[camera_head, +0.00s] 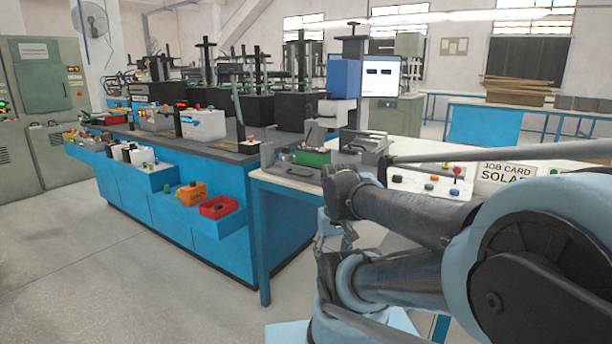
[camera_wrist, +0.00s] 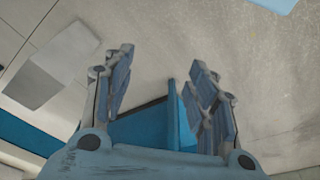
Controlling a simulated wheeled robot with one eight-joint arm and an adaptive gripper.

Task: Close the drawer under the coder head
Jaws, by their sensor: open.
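My gripper (camera_wrist: 162,65) is open in the wrist view, its two blue-grey fingers apart with nothing held between them. It points toward the grey floor. A narrow blue edge (camera_wrist: 173,115) and a darker blue surface (camera_wrist: 138,127) show behind and between the fingers; I cannot tell whether they belong to the drawer. In the head view my gripper (camera_head: 335,232) hangs small and partly hidden beside the pale worktable (camera_head: 285,187).
A blue bench (camera_head: 130,200) at left has projecting blue trays, with an orange bin (camera_head: 191,193) and a red bin (camera_head: 218,207). A green bin (camera_head: 312,157) and a button panel (camera_head: 430,184) sit on the worktable. Floor (camera_head: 110,290) is clear at lower left.

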